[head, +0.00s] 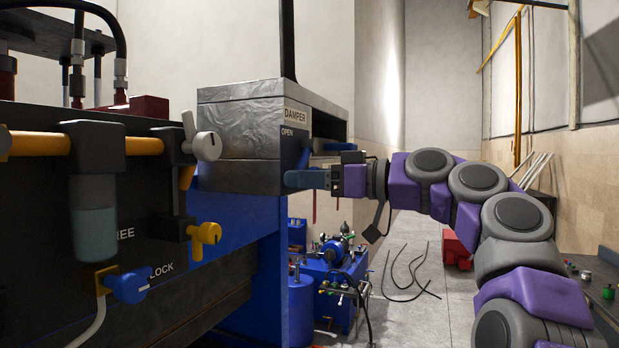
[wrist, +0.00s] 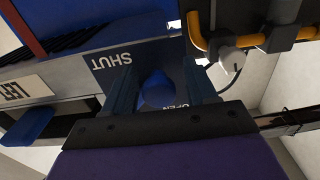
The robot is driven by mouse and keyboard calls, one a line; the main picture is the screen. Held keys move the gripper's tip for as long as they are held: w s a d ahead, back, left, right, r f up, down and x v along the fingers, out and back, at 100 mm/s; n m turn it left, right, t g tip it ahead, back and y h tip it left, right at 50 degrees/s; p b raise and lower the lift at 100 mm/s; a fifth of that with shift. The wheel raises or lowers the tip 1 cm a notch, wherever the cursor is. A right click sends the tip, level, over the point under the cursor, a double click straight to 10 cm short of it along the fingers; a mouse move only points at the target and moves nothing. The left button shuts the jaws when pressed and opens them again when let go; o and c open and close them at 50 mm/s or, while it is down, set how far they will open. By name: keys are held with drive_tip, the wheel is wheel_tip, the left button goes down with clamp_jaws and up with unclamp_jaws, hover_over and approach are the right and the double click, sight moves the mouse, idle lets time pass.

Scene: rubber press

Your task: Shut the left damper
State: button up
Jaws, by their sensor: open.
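The metal damper box (head: 240,122) carries a DAMPER label and the word OPEN on its front in the head view. My gripper (head: 292,179) is at the lower part of this front, reaching in from the right. In the wrist view, a blue knob (wrist: 158,90) sits between the two spread fingers of my gripper (wrist: 160,88). The panel (wrist: 150,58) around it reads SHUT and OPEN, upside down; the knob lies nearer OPEN. The fingers are open around the knob. I cannot tell whether they touch it.
In the wrist view, a second blue handle (wrist: 28,125) is beside a white label plate (wrist: 25,90). On the left in the head view are an orange pipe (head: 145,146), a grey valve handle (head: 205,146) and a yellow knob (head: 208,234). Blue machinery (head: 335,285) stands on the floor behind.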

drive_tip(key=shift+d, duration=0.8)
drive_tip(key=c, duration=0.4)
drive_tip(key=shift+s+a, duration=0.1)
clamp_jaws()
